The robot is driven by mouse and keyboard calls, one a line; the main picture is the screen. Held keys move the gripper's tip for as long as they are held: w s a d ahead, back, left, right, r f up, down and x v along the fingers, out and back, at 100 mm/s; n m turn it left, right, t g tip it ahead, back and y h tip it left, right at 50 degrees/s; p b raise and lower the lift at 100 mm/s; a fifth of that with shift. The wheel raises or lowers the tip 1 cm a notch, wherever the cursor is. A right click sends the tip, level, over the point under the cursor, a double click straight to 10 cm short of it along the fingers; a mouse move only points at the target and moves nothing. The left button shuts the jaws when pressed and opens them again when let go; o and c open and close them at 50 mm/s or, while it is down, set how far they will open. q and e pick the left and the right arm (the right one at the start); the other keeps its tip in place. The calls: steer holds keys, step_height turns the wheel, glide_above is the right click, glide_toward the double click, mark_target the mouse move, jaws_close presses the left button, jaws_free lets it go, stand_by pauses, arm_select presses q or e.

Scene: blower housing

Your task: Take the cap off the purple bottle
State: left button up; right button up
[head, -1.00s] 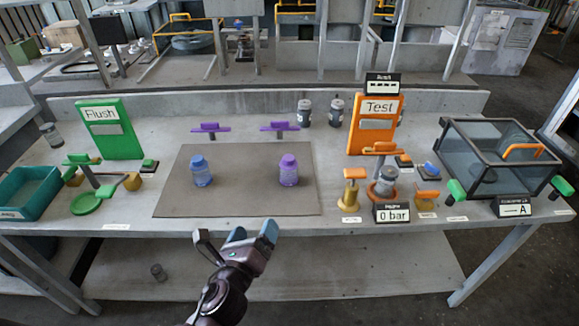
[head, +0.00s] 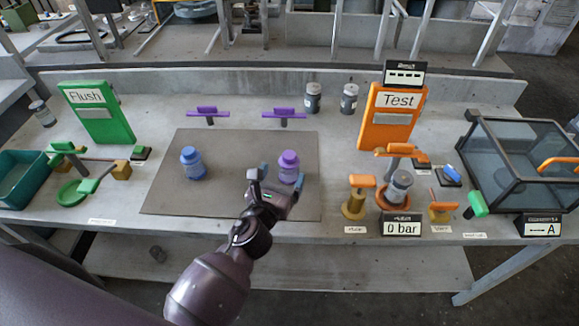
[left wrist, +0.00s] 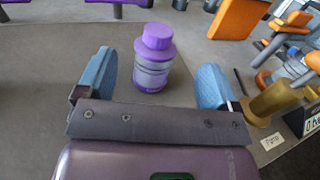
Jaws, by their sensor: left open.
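The purple bottle (head: 288,176) stands upright on the right part of the grey mat (head: 240,200), with its purple cap (head: 289,158) on top. A blue-capped bottle (head: 192,164) stands on the mat to the left. My right gripper is not in view.
Purple holders (head: 283,117) stand behind the mat. The orange Test panel (head: 385,125), yellow post (head: 354,205) and gauge reading 0 bar (head: 402,226) are to the right. The green Flush panel (head: 97,118) and teal bin (head: 22,185) are at left. The mat between the bottles is clear.

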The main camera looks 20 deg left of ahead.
mark_target(288, 163)
arm_select(q)
steer(key=w, duration=0.5)
steer(key=shift+a+f, duration=0.1)
steer(key=shift+f, duration=0.25)
steer(key=shift+w, duration=0.7)
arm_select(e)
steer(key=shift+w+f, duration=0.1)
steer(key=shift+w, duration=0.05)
arm_select(q)
steer(key=shift+r, duration=0.1)
steer(key=c, duration=1.1)
steer(key=shift+r, duration=0.1)
step_height(288, 163, up, 20)
steer(key=p, duration=0.7)
steer(key=shift+p, duration=0.3)
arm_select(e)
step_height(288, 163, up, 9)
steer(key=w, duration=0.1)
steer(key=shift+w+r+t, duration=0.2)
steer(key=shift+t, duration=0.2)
